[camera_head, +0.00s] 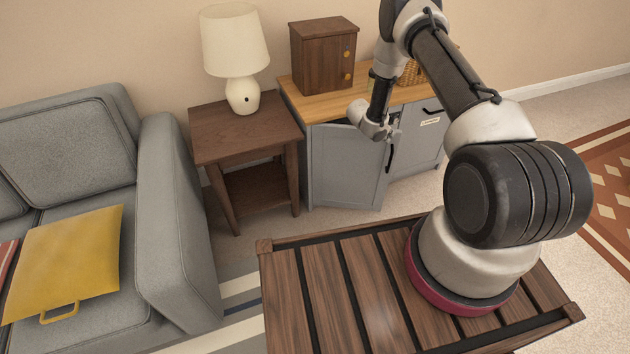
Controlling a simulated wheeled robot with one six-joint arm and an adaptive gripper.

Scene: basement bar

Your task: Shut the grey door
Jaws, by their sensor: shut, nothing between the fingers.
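The grey door (345,168) is the left door of a low grey cabinet with a wooden top (330,103). It stands ajar: its top edge swings out from the cabinet front, with a dark gap above it. Its hinge side is at the left, and a black upright handle (390,156) is near its free right edge. My gripper (394,130) is shut and empty, by the top of the door's free edge, close to the handle. I cannot tell whether it touches the door. My wrist hides part of the door's upper edge.
A drawer (430,118) and another grey front (415,158) are at the cabinet's right. A wooden box (323,57) and a wicker basket (411,74) stand on top. A side table (245,127) with a lamp (237,55) and a grey sofa (165,215) are left.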

